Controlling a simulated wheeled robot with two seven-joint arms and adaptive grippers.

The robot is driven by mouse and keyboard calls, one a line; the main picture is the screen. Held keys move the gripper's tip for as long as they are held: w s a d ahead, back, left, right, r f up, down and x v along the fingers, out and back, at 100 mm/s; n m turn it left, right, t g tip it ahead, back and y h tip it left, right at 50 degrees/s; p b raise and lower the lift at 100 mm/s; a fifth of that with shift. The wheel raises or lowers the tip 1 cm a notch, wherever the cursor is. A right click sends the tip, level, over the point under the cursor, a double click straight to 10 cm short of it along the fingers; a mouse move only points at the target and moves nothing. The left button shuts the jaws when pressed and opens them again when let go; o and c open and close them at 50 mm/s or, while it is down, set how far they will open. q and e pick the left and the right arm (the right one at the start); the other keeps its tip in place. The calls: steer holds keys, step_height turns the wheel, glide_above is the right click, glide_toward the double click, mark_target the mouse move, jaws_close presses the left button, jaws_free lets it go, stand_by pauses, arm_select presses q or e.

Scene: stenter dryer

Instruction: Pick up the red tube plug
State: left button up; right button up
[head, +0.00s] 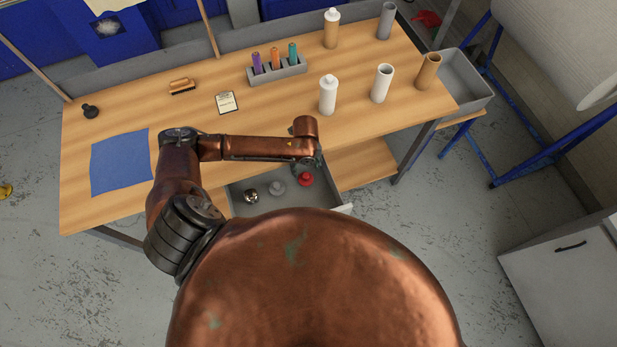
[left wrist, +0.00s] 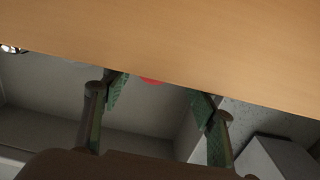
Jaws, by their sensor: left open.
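The red tube plug (head: 305,179) sits in the open grey drawer (head: 238,207) under the table's front edge, at the right of the plugs there. In the left wrist view only a red sliver of the plug (left wrist: 150,81) shows below the table edge, between the fingers; the tabletop hides the rest. My left gripper (head: 319,160) is open and empty, near the table's front edge, just above and right of the plug in the head view. Its two green-padded fingers (left wrist: 160,95) stand apart in the left wrist view. My right gripper is not in view.
A grey plug (head: 277,187) and a shiny metal plug (head: 251,196) lie left of the red one. The wooden tabletop (head: 200,135) overhangs the back of the drawer.

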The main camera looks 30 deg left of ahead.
mark_target(306, 176)
arm_select(q)
steer(key=shift+s+f, duration=0.3)
steer(key=shift+f, duration=0.6)
step_height(306, 176, down, 5)
steer(key=shift+s+d+r, duration=0.1)
steer(key=shift+s, duration=0.05)
steer(key=shift+c, duration=0.3)
steer(key=c, duration=0.7)
steer(key=shift+r, duration=0.1)
steer(key=shift+c, duration=0.2)
